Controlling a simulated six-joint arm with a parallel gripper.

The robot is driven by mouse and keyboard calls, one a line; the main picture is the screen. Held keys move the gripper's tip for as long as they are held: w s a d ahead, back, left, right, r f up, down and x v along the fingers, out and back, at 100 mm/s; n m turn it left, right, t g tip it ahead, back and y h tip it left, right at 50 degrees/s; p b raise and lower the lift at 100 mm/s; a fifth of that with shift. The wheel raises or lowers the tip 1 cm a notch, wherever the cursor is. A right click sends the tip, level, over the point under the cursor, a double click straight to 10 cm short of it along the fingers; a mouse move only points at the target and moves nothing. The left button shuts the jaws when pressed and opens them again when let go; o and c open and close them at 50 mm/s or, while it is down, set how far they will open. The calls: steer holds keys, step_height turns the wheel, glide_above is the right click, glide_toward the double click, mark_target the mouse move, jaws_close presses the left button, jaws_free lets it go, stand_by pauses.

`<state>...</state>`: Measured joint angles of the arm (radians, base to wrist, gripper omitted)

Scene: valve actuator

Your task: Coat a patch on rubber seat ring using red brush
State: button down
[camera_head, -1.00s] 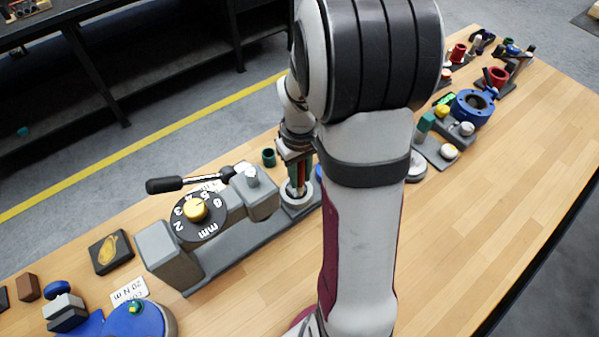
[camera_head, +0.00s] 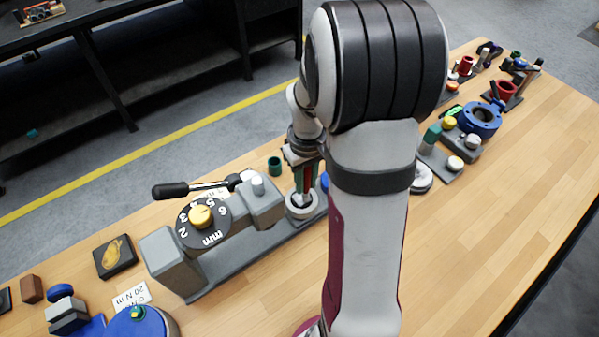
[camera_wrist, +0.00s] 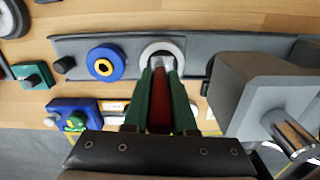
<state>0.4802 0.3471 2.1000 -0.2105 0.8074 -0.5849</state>
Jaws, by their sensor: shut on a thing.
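My gripper (camera_wrist: 161,105) has green fingers shut on the red brush (camera_wrist: 159,115), whose handle runs between them. In the head view my gripper (camera_head: 305,177) points down over a pale round ring (camera_head: 301,211) at the end of a grey fixture. In the wrist view the brush's pale tip reaches the middle of that ring (camera_wrist: 178,45). I cannot tell whether the tip touches it. This ring may be the rubber seat ring; no coating is clearly visible on it. My arm hides part of the area to the right in the head view.
The grey fixture (camera_head: 225,262) carries a yellow-knobbed mm dial (camera_head: 202,216) and a black-handled lever (camera_head: 172,190) left of my gripper. A blue ring with a yellow centre (camera_wrist: 121,63) sits beside the pale ring. A green cup (camera_head: 274,166) stands behind. The table's right front is clear.

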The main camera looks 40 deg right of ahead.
steer(key=shift+s, duration=0.85)
steer(key=shift+w, duration=2.8)
step_height(320, 180, up, 8)
